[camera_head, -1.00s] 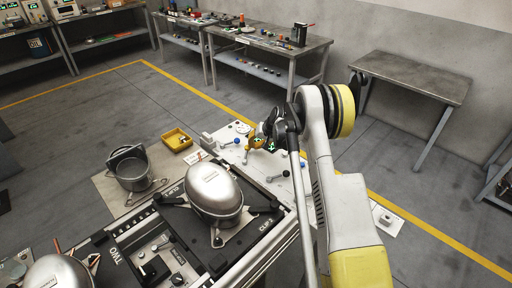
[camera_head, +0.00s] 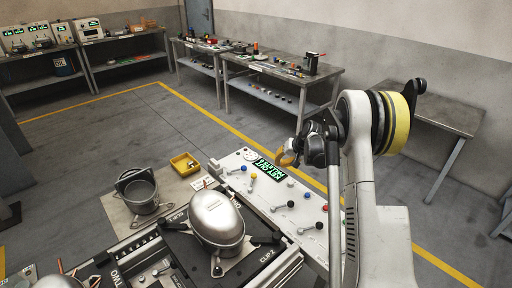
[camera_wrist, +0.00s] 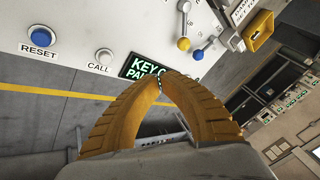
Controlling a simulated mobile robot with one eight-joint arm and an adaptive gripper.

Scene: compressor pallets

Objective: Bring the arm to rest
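My arm (camera_head: 378,210) rises at the right of the head view and bends over at a black and yellow joint. My gripper (camera_head: 287,158) hangs at its end, above the far side of the white control panel (camera_head: 236,172). In the wrist view, the two ribbed orange fingers of my gripper (camera_wrist: 161,79) curve together, and their tips meet with nothing seen between them. The panel's lit green sign (camera_wrist: 146,60) is partly hidden behind the fingers. The sign also shows in the head view (camera_head: 268,171).
A silver compressor (camera_head: 216,218) sits on a black pallet beside the panel. A grey pot (camera_head: 140,195) and a yellow bin (camera_head: 184,163) stand to the left. Knobbed levers (camera_head: 291,204) stick up from the panel. Workbenches (camera_head: 280,72) line the wall; the floor between is clear.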

